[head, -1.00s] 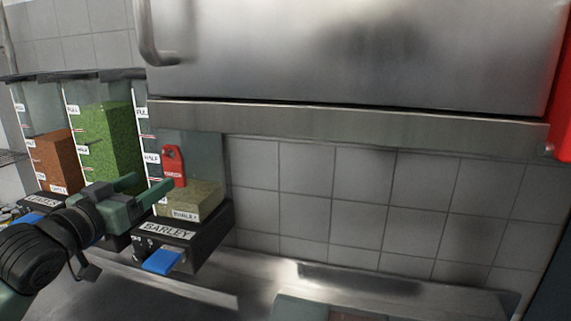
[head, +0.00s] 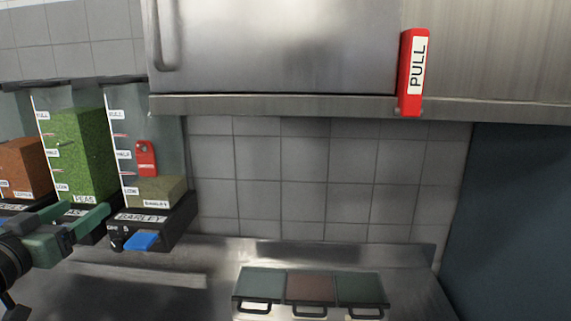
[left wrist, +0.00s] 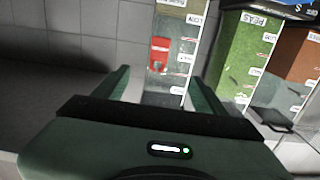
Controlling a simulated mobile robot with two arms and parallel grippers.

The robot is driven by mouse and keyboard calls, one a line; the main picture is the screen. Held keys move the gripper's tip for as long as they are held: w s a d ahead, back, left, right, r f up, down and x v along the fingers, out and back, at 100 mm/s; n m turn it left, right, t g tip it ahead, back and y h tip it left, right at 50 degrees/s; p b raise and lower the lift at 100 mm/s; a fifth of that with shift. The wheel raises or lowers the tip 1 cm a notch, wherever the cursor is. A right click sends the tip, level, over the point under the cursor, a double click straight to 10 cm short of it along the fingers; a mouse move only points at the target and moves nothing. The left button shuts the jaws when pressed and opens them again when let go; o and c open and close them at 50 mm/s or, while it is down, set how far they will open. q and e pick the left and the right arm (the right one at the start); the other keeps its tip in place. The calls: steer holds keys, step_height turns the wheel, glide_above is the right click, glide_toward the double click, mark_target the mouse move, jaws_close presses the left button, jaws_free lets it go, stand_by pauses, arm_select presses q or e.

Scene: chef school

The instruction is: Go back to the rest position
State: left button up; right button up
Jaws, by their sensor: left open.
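My left gripper (head: 84,209) is at the lower left of the head view, in front of the dispensers. It is open, and nothing is between its fingers. It also shows in the left wrist view (left wrist: 158,80), where its fingers are spread in front of a clear dispenser with a red tag (left wrist: 159,54). My right gripper is not in view.
Dispensers of barley (head: 160,190), peas (head: 82,150) and an orange-brown food (head: 22,168) hang at the left. A steel cabinet (head: 280,50) and red PULL handle (head: 412,75) are above. Lidded containers (head: 311,287) sit on the steel counter (head: 215,262).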

arm_select(q)
steer(key=s+d+f+g, duration=0.3)
steer(key=f, duration=0.7)
steer(key=s+d+f+g, duration=0.2)
steer(key=f, duration=0.8)
steer(key=s+d+f+g, duration=0.3)
steer(key=f, duration=0.7)
steer(key=s+d+f+g, duration=0.2)
steer(key=s+d+f, duration=0.15)
steer(key=s, duration=0.25)
steer(key=s+d+f+m+g, duration=0.1)
steer(key=s+d+f+g, duration=0.15)
steer(key=s+f, duration=0.35)
steer(key=s+d+f+g, duration=0.2)
steer(key=s+d+f, duration=0.15)
steer(key=s, duration=0.35)
step_height(320, 180, down, 28)
steer(key=s+g+y+b, duration=0.1)
steer(key=s+b, duration=0.1)
steer(key=s+a+f+g+b, duration=0.1)
steer(key=s+a+f+b, duration=0.1)
steer(key=s+f, duration=1.5)
steer(key=shift+a+f+m, duration=0.3)
steer(key=shift+a+f, duration=0.2)
steer(key=shift+f, duration=0.25)
